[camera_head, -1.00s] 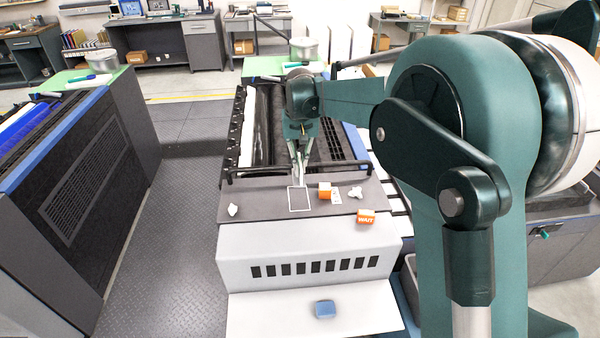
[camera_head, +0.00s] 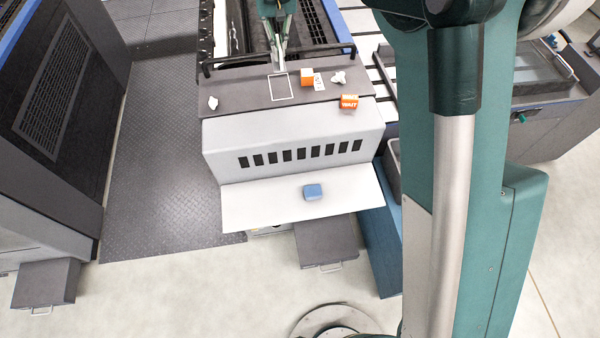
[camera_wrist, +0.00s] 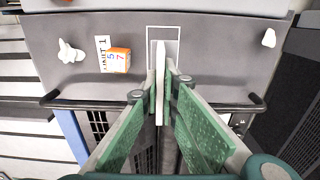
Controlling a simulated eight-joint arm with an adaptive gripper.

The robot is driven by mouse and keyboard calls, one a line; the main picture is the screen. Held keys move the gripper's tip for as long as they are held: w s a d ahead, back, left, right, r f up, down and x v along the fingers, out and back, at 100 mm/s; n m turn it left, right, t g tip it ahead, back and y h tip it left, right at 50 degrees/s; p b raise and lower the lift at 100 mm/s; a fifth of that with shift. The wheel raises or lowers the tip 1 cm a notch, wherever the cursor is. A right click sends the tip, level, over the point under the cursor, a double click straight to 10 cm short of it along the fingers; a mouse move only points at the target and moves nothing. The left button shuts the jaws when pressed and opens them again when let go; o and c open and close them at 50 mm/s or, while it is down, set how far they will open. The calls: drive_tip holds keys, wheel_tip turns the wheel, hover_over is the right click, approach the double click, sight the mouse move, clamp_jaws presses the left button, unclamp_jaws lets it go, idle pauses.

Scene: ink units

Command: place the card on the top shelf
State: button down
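A thin white card (camera_wrist: 160,62) stands edge-on between the fingertips of my gripper (camera_wrist: 161,85) in the wrist view; the fingers are closed on it. It sticks out past the tips and overlaps a white outlined rectangle (camera_wrist: 178,30) on the grey top shelf (camera_wrist: 220,60). In the head view my gripper (camera_head: 278,66) is just behind the outline (camera_head: 279,98), pointing down over the shelf. Whether the card touches the shelf I cannot tell.
On the shelf, an orange cube (camera_head: 307,77) sits beside a printed white slip (camera_head: 319,82), with a white lump (camera_head: 339,77) to the right and another (camera_head: 213,103) at left. An orange WAIT block (camera_head: 349,101) is at the front edge. A blue block (camera_head: 313,191) lies on the lower ledge (camera_head: 260,206).

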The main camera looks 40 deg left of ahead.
drive_tip(key=r, duration=0.4)
drive_tip(key=shift+d+r, duration=0.25)
drive_tip(key=s+d+r+b, duration=0.2)
drive_tip(key=d+b, duration=0.2)
drive_tip(key=d, duration=0.9)
drive_tip(key=b, duration=0.6)
hover_over(345, 189)
wheel_tip(345, 189, down, 2)
wheel_tip(345, 189, down, 27)
drive_tip(key=shift+w+f, duration=0.15)
drive_tip(key=shift+f+b, duration=0.5)
drive_tip(key=shift+f, duration=2.4)
drive_tip(key=shift+f, duration=0.1)
drive_tip(key=shift+f+b, duration=0.3)
drive_tip(key=shift+f, duration=1.7)
